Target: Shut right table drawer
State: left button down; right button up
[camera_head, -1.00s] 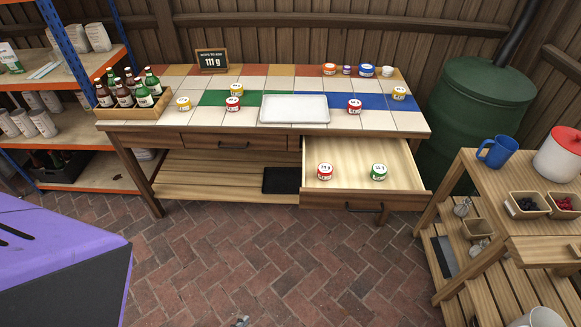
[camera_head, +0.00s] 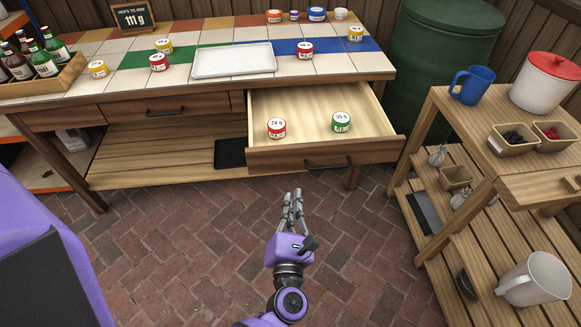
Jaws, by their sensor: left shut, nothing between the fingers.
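The right table drawer (camera_head: 372,147) stands pulled out from the tiled table (camera_head: 120,78). Its dark bar handle (camera_head: 328,164) is on the wooden front. A red jar (camera_head: 277,128) and a green jar (camera_head: 342,122) stand inside the drawer, apart from each other. My left gripper (camera_head: 294,193) is shut and empty, with its fingers pointing toward the drawer. It appears below and slightly left of the handle in the picture, apart from the drawer front. My right gripper is out of view.
The left drawer (camera_head: 165,107) is shut. A metal tray (camera_head: 235,60) and several jars stand on the tabletop. A wooden cart (camera_head: 450,120) with a blue mug (camera_head: 472,86) stands close on the right. The brick floor (camera_head: 180,240) before the table is clear.

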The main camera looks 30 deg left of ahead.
pick_arm(q)
jog(key=s+a+n+g+y, duration=0.1)
jog(key=s+a+n+y, duration=0.15)
jog(key=n, duration=0.25)
jog(key=n+p, duration=0.1)
jog(key=p, duration=0.1)
send_near(271, 155)
jog(key=x, duration=0.5)
jog(key=shift+w+a+r, duration=0.1)
jog(key=shift+w+r, duration=0.05)
jog(key=shift+r, duration=0.05)
jog(key=shift+w+a, duration=0.4)
jog(key=shift+w, duration=0.2)
jog(key=shift+f, duration=0.1)
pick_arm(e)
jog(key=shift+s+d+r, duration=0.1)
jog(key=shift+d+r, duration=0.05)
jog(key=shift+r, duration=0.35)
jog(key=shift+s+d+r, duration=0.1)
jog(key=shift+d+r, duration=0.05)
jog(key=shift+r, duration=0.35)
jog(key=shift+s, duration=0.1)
